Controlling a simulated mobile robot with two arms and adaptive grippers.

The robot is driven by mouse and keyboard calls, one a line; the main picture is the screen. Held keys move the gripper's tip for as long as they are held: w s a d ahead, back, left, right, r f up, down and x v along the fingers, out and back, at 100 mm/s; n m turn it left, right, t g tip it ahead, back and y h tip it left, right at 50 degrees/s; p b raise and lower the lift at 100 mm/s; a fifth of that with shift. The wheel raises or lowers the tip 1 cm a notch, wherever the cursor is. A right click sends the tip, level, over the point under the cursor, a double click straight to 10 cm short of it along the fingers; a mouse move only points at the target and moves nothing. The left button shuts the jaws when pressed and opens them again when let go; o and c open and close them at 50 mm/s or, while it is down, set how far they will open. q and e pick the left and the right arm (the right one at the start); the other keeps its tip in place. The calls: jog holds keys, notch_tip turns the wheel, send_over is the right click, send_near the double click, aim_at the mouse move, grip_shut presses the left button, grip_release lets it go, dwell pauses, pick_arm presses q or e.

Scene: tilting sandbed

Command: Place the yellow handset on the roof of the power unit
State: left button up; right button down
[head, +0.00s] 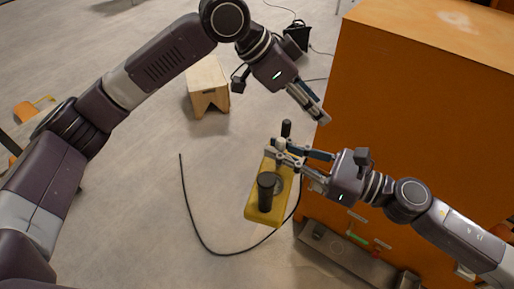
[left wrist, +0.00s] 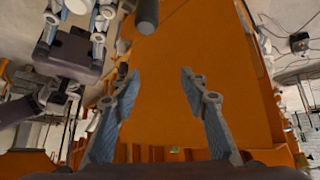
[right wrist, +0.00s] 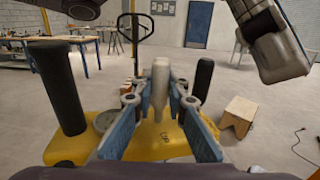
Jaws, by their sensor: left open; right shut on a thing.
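The yellow handset (head: 255,208) is a slab with black posts at both ends and a pale knob between them. My right gripper (head: 278,150) is shut on that pale knob. In the right wrist view the handset (right wrist: 165,138) lies below the fingers, which close on the knob from both sides. The handset appears held above the floor, left of the orange power unit (head: 410,110). The unit's broad roof (head: 430,40) shows at upper right. My left gripper (head: 322,118) is open and empty, above the handset in the picture; its wrist view faces the orange unit (left wrist: 165,45).
A black cable (head: 190,215) curves over the floor below the handset. A wooden stool (head: 208,85) stands on the floor at the upper left. A black object (head: 298,35) with leads lies behind it. A pale mark shows on the roof, which otherwise looks clear.

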pick_arm(q)
jog(key=s+a+r+m+g+y, duration=0.1)
jog(key=s+a+r+m+y, duration=0.25)
jog(key=s, duration=0.75)
jog(key=m+y, duration=0.2)
jog(key=y, duration=0.1)
send_near(266, 195)
jog(key=w, duration=0.2)
jog(key=shift+w+f+g+h, duration=0.25)
jog(key=shift+f+g, duration=0.1)
jog(key=shift+g, duration=0.05)
jog(key=shift+s+a, duration=0.2)
jog(key=f, duration=0.4)
jog(key=d+f, duration=0.1)
jog(key=f, duration=0.6)
jog(key=shift+s+d+f, duration=0.2)
jog(key=shift+d+f, duration=0.15)
jog(key=shift+f, duration=0.05)
jog(key=shift+c, duration=0.3)
grip_shut()
pick_arm(e)
jog(key=c, duration=1.8)
grip_release()
jog(key=shift+d, duration=0.15)
